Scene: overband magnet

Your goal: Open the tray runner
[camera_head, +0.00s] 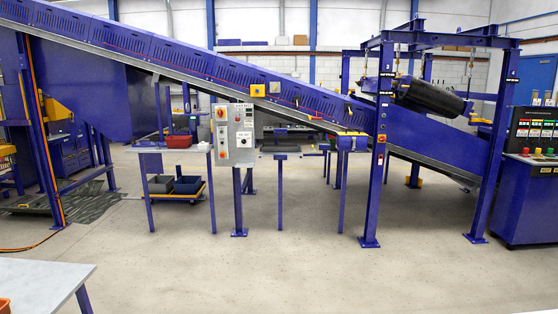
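No part is plainly recognisable as the tray runner, and I cannot tell which thing it is. A red tray (179,142) sits on a small stand with a pale top (150,150), left of the middle. Below it, grey and dark bins (188,185) rest on a low trolley with a yellow edge (203,191). Neither of my grippers shows in the head view.
A blue inclined conveyor (200,62) crosses the hall. A grey control box (233,135) stands on a post before it. A blue gantry (371,190) holds a black magnet unit (428,97). A console (530,190) stands right, a pale table (45,285) near left. The front floor is clear.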

